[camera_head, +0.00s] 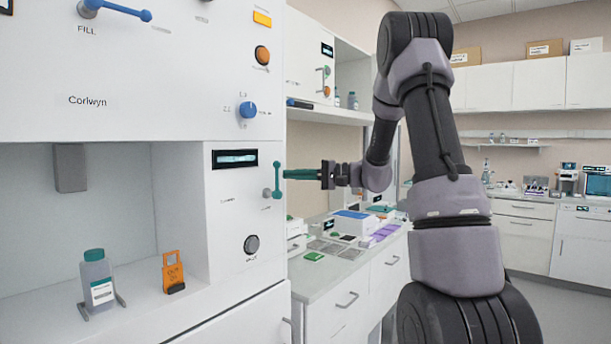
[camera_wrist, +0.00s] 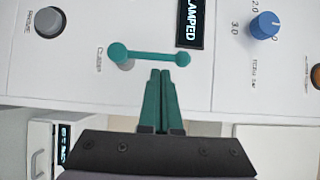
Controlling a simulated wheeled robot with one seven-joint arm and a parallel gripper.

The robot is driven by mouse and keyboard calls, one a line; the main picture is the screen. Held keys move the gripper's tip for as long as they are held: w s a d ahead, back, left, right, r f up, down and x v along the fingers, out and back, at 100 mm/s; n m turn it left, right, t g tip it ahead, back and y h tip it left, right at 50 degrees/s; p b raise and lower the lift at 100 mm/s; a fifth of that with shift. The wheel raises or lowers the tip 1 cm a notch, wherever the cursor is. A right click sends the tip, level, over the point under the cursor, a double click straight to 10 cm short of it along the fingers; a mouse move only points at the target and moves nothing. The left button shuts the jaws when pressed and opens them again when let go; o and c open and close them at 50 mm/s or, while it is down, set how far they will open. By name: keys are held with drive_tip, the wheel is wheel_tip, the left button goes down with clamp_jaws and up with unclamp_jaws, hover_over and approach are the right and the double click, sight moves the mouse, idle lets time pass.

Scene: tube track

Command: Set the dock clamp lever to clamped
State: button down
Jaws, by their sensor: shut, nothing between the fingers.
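The teal dock clamp lever (camera_head: 277,178) is on the white panel of the cabinet, standing roughly upright in the head view. In the wrist view the lever (camera_wrist: 150,55) lies crosswise, with a round end at each side. My gripper (camera_head: 285,174) has green fingers, shut with nothing between them. In the wrist view its fingertips (camera_wrist: 160,73) are just below the lever's bar, close to it; I cannot tell whether they touch. The dark display (camera_wrist: 190,22) beside the lever shows the letters "LAMPED", with its start cut off by the frame edge.
A blue knob (camera_wrist: 264,25) and a grey round button (camera_wrist: 49,21) are on the same panel. In the head view, a bottle (camera_head: 98,281) and an orange tag (camera_head: 173,271) stand in the open bay. A counter with lab items (camera_head: 350,222) lies behind my gripper.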

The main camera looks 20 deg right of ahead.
sight(278, 173)
drive_tip(key=shift+s+a, duration=0.1)
drive_tip(key=shift+a, duration=0.2)
drive_tip(key=shift+s+a+r+n+h, duration=0.25)
drive_tip(key=shift+n+h, duration=0.15)
drive_tip(key=shift+n, duration=0.1)
idle(0.4)
drive_tip(key=shift+s+a+r+n+h, duration=0.25)
drive_tip(key=shift+s+a+n+h, duration=0.2)
drive_tip(key=shift+a+n+h, duration=0.45)
drive_tip(key=s+a+f+n+t+h, duration=0.2)
drive_tip(key=s+a+f+n+h, duration=0.1)
drive_tip(key=n+h, duration=0.4)
drive_tip(key=shift+s+a+f+n+t, duration=0.3)
drive_tip(key=shift+s+a+n, duration=0.15)
drive_tip(key=shift+a, duration=0.6)
